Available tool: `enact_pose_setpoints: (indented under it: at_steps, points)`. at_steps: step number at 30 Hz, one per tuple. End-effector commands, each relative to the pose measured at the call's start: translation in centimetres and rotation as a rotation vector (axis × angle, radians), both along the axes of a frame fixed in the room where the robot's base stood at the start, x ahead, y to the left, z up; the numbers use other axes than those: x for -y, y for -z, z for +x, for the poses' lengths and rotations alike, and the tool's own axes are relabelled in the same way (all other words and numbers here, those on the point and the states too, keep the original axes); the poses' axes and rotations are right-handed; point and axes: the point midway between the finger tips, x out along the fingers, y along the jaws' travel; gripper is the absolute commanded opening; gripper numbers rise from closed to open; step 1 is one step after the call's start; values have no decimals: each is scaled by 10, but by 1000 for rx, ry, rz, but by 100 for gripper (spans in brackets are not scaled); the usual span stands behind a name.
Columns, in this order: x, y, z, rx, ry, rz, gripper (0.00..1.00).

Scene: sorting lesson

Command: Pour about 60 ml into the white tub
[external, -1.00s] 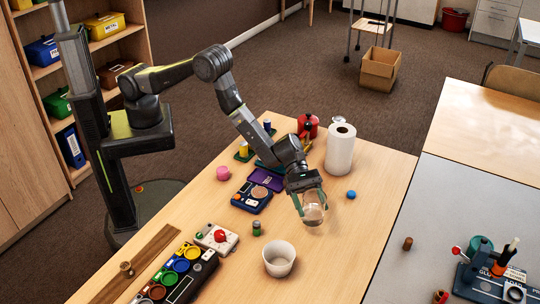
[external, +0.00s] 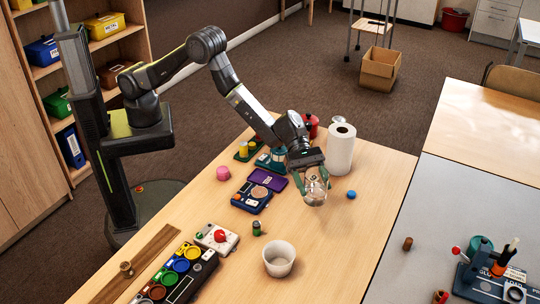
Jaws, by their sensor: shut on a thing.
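The white tub (external: 279,259) stands upright on the wooden table, near its front edge. Its inside looks pale, and I cannot tell whether liquid is in it. My gripper (external: 314,186) is shut on a clear glass container (external: 315,193) and holds it beyond the tub, up and to the right of it in the picture. The fingers hide part of the container. Its liquid level is hard to make out. No stream shows between the container and the tub.
A paper towel roll (external: 340,150) stands close behind my gripper. A blue cap (external: 351,195) lies right of it. A purple case (external: 267,180) and a blue device (external: 252,198) lie further left. The table right of the tub is clear.

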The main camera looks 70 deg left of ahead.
Motion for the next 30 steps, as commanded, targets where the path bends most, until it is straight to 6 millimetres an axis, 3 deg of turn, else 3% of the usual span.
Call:
enact_pose_setpoints:
  at_steps: [7,20,26,30]
  points:
    - [0,-26,0,1,0,-1,33]
    - [-2,-27,2,1,-4,-1,33]
    - [-30,-30,22,0,-51,-1,33]
    - [-67,-33,46,0,-115,-2,33]
